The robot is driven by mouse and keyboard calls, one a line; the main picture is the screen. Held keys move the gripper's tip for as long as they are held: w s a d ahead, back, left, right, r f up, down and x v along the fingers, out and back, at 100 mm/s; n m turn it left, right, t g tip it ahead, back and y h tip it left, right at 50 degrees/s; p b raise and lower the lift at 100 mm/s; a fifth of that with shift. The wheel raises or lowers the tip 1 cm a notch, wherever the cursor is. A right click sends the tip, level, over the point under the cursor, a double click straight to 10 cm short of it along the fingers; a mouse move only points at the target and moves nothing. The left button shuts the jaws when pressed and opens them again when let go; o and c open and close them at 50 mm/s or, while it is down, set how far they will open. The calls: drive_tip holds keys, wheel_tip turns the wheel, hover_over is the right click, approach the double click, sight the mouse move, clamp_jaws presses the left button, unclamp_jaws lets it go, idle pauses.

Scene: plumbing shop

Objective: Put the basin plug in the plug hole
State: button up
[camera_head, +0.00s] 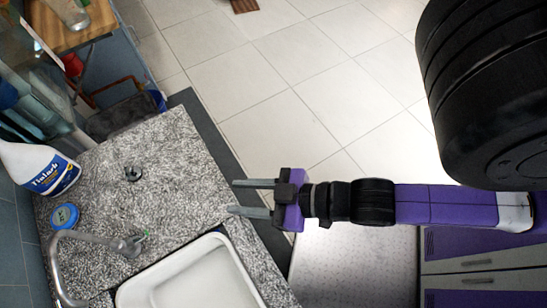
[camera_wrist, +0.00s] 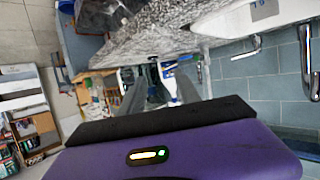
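A small round dark-and-metal piece (camera_head: 133,173) lies on the speckled granite counter (camera_head: 180,150) in the head view; it looks like the basin plug, but it is too small to be sure. The white basin (camera_head: 185,275) is set in the counter at the bottom and is cut off by the picture edge. Its plug hole does not show. My gripper (camera_head: 252,197) is at the counter's right edge, right of the small piece and apart from it. Its two fingers are spread, pointing left, with nothing between them. The open fingers also show in the wrist view (camera_wrist: 158,92).
A curved metal tap (camera_head: 60,262) stands left of the basin, with a metal knob (camera_head: 125,246) nearby. A white bottle (camera_head: 40,168) and a blue-lidded tin (camera_head: 64,216) stand at the counter's left.

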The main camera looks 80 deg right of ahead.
drive_tip(key=shift+o, duration=0.9)
drive_tip(key=r+v, duration=0.1)
drive_tip(key=v, duration=0.6)
drive_tip(key=shift+w+r+m+t+h, duration=0.2)
drive_tip(key=shift+r+m+t+h, duration=0.15)
drive_tip(key=shift+m+t+h, duration=0.05)
drive_tip(key=shift+o, duration=1.3)
drive_tip(key=shift+s+r, duration=0.1)
drive_tip(key=shift+r, duration=0.05)
drive_tip(key=shift+r, duration=0.15)
